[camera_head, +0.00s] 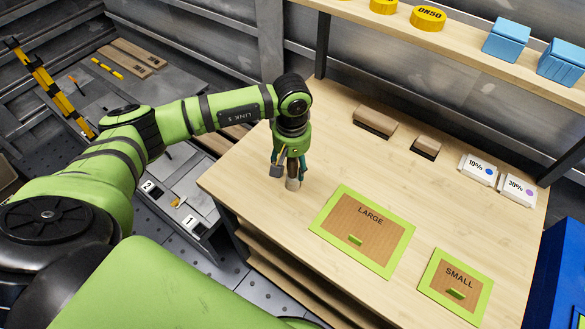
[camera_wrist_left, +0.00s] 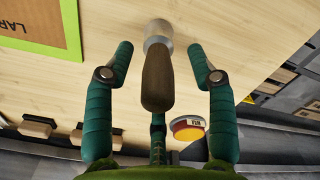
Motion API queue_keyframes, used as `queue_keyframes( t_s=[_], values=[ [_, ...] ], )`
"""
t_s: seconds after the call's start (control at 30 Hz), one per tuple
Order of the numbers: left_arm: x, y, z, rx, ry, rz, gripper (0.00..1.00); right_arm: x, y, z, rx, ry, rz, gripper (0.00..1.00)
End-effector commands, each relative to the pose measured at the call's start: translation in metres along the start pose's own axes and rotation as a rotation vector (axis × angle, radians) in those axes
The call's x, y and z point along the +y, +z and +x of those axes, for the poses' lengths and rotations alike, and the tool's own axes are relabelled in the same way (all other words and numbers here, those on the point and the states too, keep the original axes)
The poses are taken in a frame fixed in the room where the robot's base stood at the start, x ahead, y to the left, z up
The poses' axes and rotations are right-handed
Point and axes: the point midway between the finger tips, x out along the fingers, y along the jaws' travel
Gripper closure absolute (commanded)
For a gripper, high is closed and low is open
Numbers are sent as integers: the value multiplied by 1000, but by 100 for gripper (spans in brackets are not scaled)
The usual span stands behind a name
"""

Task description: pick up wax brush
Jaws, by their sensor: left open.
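The wax brush (camera_head: 292,184) appears to stand upright on the wooden workbench, near its left edge, with a pale lower end and a dark brown handle. In the left wrist view the brush's brown handle (camera_wrist_left: 157,80) points up toward the camera, with a pale collar beyond it. My left gripper (camera_head: 289,170) is open and reaches down over the brush. In the left wrist view the gripper's fingers (camera_wrist_left: 160,52) are on either side of the brush, with a visible gap on both sides. My right gripper is not in view.
Cardboard mats with green borders marked LARGE (camera_head: 340,238) and SMALL (camera_head: 462,268) lie on the bench. Two brown blocks (camera_head: 375,121) (camera_head: 427,147) and white boxes (camera_head: 478,168) (camera_head: 517,188) sit toward the back. A shelf (camera_head: 440,55) with yellow tins and blue items hangs above.

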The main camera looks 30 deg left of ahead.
Motion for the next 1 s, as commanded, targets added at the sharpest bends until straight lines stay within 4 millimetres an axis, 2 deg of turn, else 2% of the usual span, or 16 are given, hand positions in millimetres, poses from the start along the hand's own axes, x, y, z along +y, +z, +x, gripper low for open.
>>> queue_keyframes(
  t_s=[0.13,0.37,0.4,0.47,0.5,1.0],
  values=[
    [1,0,13,0,2,0,44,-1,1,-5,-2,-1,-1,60],
    [1,0,15,0,3,1,44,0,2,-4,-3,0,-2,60],
    [1,0,15,0,3,1,60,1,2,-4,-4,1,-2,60],
    [1,0,15,0,3,0,84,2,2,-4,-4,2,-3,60],
    [1,0,15,0,3,0,100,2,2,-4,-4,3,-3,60],
    [1,0,9,1,5,0,100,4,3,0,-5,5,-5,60]
  ],
)
